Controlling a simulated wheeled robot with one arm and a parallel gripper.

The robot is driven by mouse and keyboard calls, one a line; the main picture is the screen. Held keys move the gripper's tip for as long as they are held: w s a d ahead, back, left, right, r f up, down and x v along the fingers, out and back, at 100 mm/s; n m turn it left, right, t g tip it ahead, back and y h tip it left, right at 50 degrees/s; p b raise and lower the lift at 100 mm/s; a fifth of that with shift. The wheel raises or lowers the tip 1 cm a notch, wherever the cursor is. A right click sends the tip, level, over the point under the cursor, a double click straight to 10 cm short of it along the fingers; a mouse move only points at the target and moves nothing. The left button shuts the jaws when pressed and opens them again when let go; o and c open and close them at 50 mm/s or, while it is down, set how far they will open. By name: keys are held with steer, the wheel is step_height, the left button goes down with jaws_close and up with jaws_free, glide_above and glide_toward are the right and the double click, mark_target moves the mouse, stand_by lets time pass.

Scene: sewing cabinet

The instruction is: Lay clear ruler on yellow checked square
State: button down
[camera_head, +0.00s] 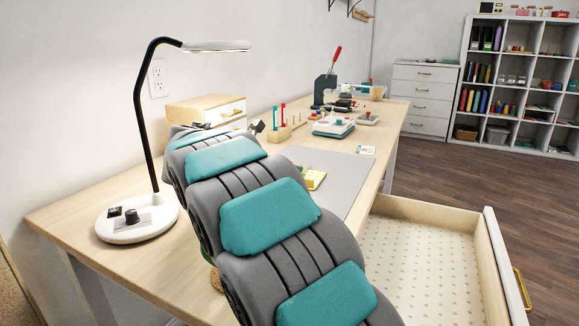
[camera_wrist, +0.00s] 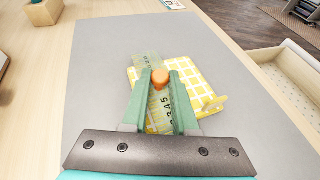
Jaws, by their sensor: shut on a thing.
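In the wrist view the clear ruler (camera_wrist: 148,61) is a greenish see-through strip with dark numbers and an orange knob (camera_wrist: 160,79). My gripper (camera_wrist: 160,75) is shut on the ruler at its knob, with one green finger on each side. The yellow checked square (camera_wrist: 206,84) lies on the grey mat under and to the right of the ruler. The ruler overlaps its left part, and its far end reaches past the square over the mat. I cannot tell whether the ruler touches the square. In the head view my arm hides most of the yellow square (camera_head: 316,178).
The grey mat (camera_head: 345,182) lies on the wooden table (camera_head: 75,218). An open drawer (camera_head: 425,245) juts out at the right. A lamp (camera_head: 137,224) stands at the left. A peg block (camera_head: 278,133) and a teal-trimmed tray (camera_head: 333,127) stand beyond the mat.

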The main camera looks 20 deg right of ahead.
stand_by(0.3)
steer(key=c, duration=0.6)
jaws_free()
steer(key=v, duration=0.7)
steer(key=shift+a, duration=0.1)
steer(key=shift+s+a, duration=0.2)
steer(key=shift+a, duration=0.05)
